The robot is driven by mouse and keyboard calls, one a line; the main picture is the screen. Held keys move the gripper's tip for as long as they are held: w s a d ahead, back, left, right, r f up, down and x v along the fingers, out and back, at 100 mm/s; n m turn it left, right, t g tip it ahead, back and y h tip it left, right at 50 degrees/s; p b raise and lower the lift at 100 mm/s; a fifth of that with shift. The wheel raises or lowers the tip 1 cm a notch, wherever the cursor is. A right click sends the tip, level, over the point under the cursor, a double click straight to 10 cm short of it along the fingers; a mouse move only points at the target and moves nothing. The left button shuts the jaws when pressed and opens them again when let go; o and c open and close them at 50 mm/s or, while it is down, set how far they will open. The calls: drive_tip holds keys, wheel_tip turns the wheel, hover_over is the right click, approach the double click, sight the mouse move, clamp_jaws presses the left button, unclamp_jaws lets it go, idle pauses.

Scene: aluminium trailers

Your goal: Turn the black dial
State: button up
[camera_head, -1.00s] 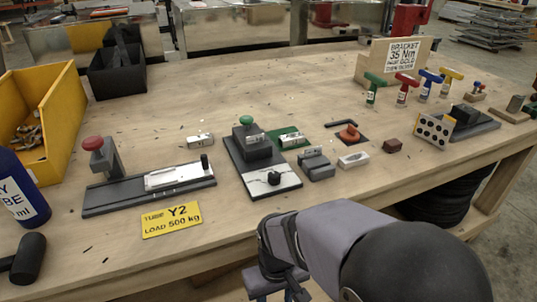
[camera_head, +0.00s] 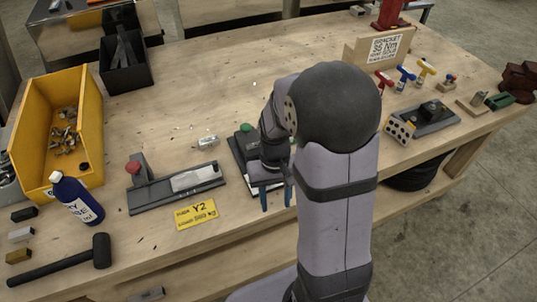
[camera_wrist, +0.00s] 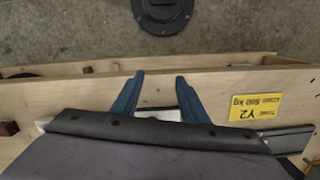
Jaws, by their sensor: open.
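My gripper (camera_head: 276,199) is open, its two blue fingers pointing down over the front end of the dark device with a green knob (camera_head: 246,128). My arm hides most of this device in the head view, including the black dial. In the wrist view my gripper (camera_wrist: 161,88) shows two spread fingers with nothing between their tips. A pale plate (camera_wrist: 162,112) shows between the fingers, partly covered by my wrist. The black dial cannot be seen in either current view, so whether the fingers are around it cannot be told.
A fixture with a red knob (camera_head: 133,166) and a yellow Y2 sign (camera_head: 196,213) lie left of my gripper. A blue bottle (camera_head: 77,199), a black mallet (camera_head: 62,262) and a yellow bin (camera_head: 30,150) are farther left. The table's back middle is clear.

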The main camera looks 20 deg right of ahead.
drive_tip(key=w+r, duration=0.2)
drive_tip(key=w, duration=0.1)
drive_tip(key=w+d+r+m+t, duration=0.1)
drive_tip(key=w+r, duration=0.1)
drive_tip(key=w, duration=0.1)
drive_tip(key=w+d+r+m, duration=0.1)
drive_tip(key=w, duration=0.3)
drive_tip(key=shift+r+t, duration=0.3)
drive_tip(key=shift+r, duration=0.1)
drive_tip(key=shift+r+m, duration=0.2)
drive_tip(key=shift+m, duration=0.5)
drive_tip(key=shift+s+m, duration=0.3)
drive_tip(key=shift+m, duration=0.3)
drive_tip(key=shift+f+p, duration=0.9)
drive_tip(key=shift+f, duration=2.8)
drive_tip(key=shift+c, duration=0.2)
clamp_jaws()
